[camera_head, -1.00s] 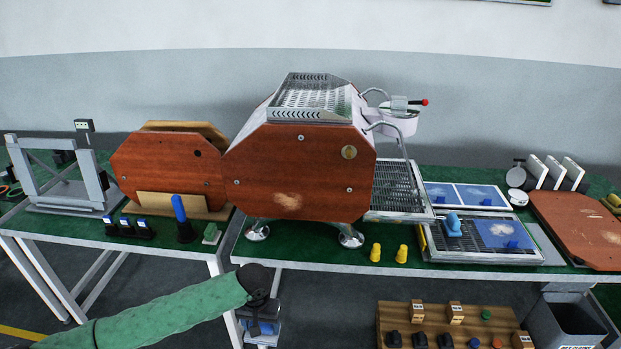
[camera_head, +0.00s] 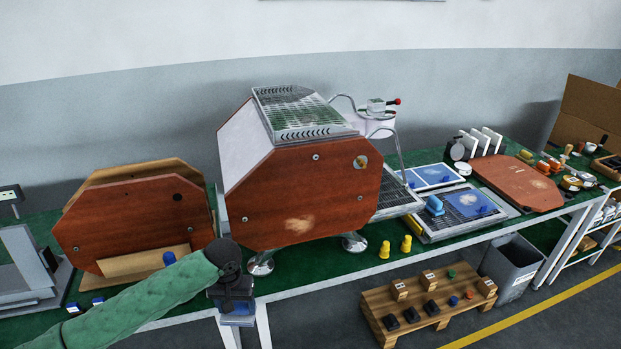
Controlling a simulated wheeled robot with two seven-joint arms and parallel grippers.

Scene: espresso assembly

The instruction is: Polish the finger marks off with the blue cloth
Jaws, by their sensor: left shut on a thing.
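The espresso machine (camera_head: 262,200) stands on the green bench, with its red-brown wooden side panel facing me. A pale smudge (camera_head: 299,224) marks the lower part of that panel. My left gripper (camera_head: 236,308) is in front of the bench edge, below and left of the smudge and apart from the panel. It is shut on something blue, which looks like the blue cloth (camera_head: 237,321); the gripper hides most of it. My right gripper is not in view.
Two yellow pegs (camera_head: 384,249) stand on the bench right of the machine's feet. A tray with a blue sheet (camera_head: 468,204) lies further right. Another wooden panel (camera_head: 517,183) with a pale smudge lies beyond it. A grey bin (camera_head: 511,268) and a wooden pallet (camera_head: 427,306) are below.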

